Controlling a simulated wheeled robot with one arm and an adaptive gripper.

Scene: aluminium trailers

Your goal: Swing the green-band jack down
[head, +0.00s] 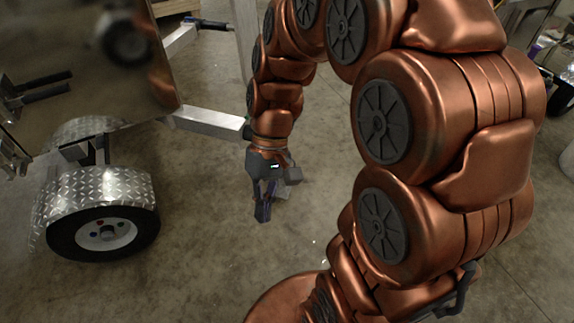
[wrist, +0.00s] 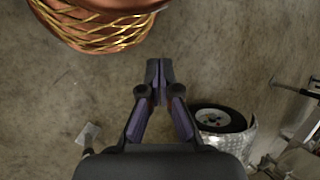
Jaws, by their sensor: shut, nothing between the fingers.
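My gripper (head: 263,212) points down over the concrete floor, its fingers together and empty. In the wrist view its closed fingertips (wrist: 159,72) are over bare floor. Behind my gripper in the head view is a small grey metal part (head: 292,176), mostly covered by it. In the wrist view a pale flat plate (wrist: 88,134) on a dark shaft shows at the lower left, apart from the fingers. It may be a jack's foot, but I cannot tell. No green band is visible in either view.
A trailer wheel (head: 103,233) under a diamond-plate fender (head: 90,188) stands at the left. An aluminium beam (head: 208,122) runs from the trailer toward my wrist. Two dark-gripped bars (head: 40,95) stick out at the far left. The floor between wheel and my base is clear.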

